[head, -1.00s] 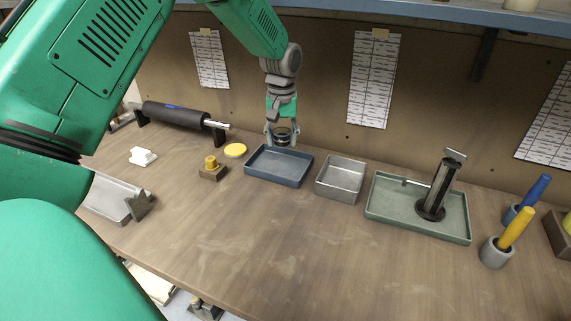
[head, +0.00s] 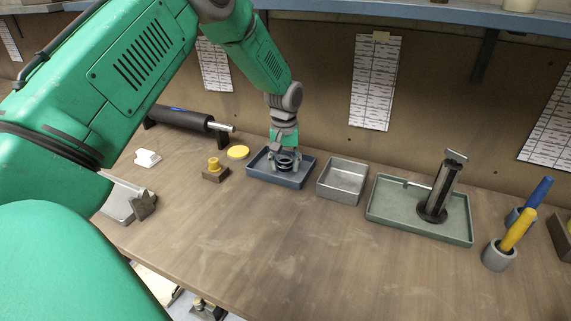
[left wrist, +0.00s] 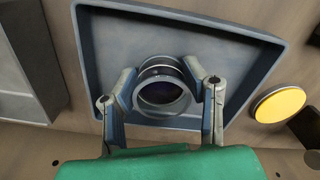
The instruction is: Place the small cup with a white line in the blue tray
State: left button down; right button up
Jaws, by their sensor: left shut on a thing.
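The small dark cup (head: 286,163) with a pale line round it is held by my left gripper (head: 285,159). In the left wrist view the cup (left wrist: 163,88) sits between the two fingers of the gripper (left wrist: 163,92), its round opening facing the camera. The blue tray (head: 262,174) lies on the bench under the gripper. The tray (left wrist: 92,60) also surrounds the cup in the left wrist view. The cup is over or in the tray; I cannot tell whether it touches the floor. My right gripper is not in view.
A grey metal tray (head: 341,181) stands right of the blue tray, then a green tray (head: 400,215) with a dark upright device (head: 438,190). The front bench is clear.

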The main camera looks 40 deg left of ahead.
pick_arm(q)
jog(key=c, duration=1.3)
grip_release()
jog(key=shift+a+f, duration=0.1)
jog(key=shift+a, duration=0.05)
jog(key=o, duration=0.4)
jog(key=shift+s+a+f, duration=0.1)
jog(key=shift+a, duration=0.15)
jog(key=shift+a+f, duration=0.25)
jog(key=shift+a, duration=0.4)
jog(key=shift+d+r, duration=0.25)
jog(key=shift+r, duration=0.1)
jog(key=r, duration=0.7)
jog(key=shift+d, duration=0.35)
jog(key=shift+a+r, duration=0.15)
jog(key=shift+r, duration=0.05)
jog(key=shift+a, duration=0.3)
jog(key=shift+d+r, duration=0.15)
jog(key=shift+d, duration=0.25)
